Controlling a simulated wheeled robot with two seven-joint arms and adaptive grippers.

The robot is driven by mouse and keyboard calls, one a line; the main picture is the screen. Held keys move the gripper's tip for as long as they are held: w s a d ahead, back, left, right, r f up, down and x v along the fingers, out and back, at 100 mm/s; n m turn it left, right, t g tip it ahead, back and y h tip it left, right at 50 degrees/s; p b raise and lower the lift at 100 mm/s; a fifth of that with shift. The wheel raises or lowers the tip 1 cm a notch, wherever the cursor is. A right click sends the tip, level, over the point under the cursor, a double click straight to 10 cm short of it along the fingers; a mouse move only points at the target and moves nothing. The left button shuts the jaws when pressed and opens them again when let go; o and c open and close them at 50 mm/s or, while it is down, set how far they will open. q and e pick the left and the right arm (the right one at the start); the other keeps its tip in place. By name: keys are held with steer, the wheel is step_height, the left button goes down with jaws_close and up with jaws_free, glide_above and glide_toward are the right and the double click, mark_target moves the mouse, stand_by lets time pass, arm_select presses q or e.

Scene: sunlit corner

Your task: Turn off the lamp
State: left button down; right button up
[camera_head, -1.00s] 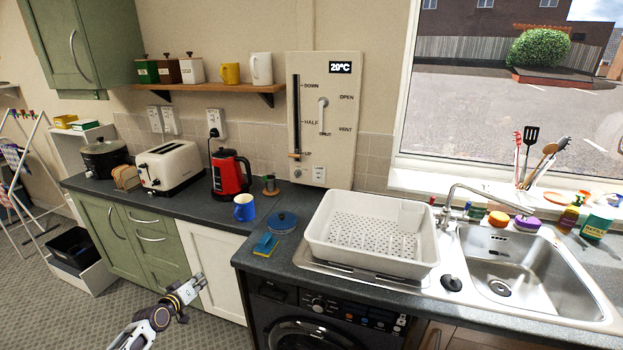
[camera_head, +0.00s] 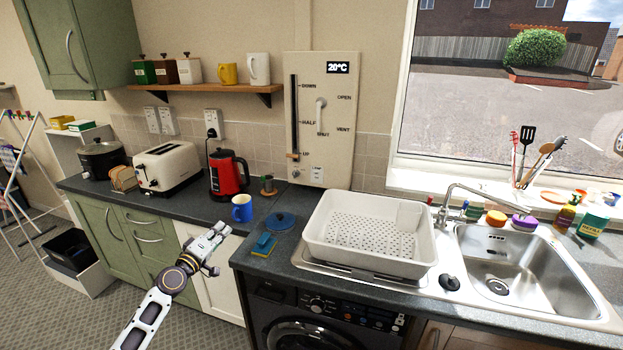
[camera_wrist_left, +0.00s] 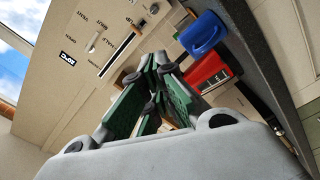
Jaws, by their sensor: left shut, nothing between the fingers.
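No lamp is seen in either view. A cream wall panel (camera_head: 340,137) hangs behind the counter, with a slider marked down, half and up, a lever (camera_head: 320,110) and a temperature display. A small white plate (camera_head: 317,173) sits at its bottom; its details are too small to read. The panel also shows tilted in the wrist view (camera_wrist_left: 78,30). My left gripper (camera_head: 219,236) is shut and empty, in front of the white cabinet door and below the blue mug, apart from the panel. Its green-padded fingers (camera_wrist_left: 153,78) show in the wrist view. My right gripper is not in view.
A blue mug (camera_head: 242,208), red kettle (camera_head: 228,175) and toaster (camera_head: 168,167) stand on the left counter. A blue lid (camera_head: 281,221), sponge (camera_head: 264,244) and white dish rack (camera_head: 315,240) are on the right counter. Wall sockets (camera_head: 213,124) are behind the kettle.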

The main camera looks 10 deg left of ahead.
arm_select(q)
steer(key=d+n, duration=0.1)
steer(key=d, duration=0.3)
steer(key=d+f+n, duration=0.1)
steer(key=d+n, duration=0.1)
steer(key=d, duration=0.2)
steer(key=d+f+n+t, duration=0.1)
steer(key=d, duration=0.3)
steer(key=shift+d+f, duration=0.15)
steer(key=shift+d, duration=0.15)
steer(key=shift+d+n, duration=0.8)
steer(key=shift+d, duration=0.8)
steer(key=shift+d, duration=0.2)
steer(key=shift+w+r, duration=0.1)
steer(key=shift+r, duration=0.15)
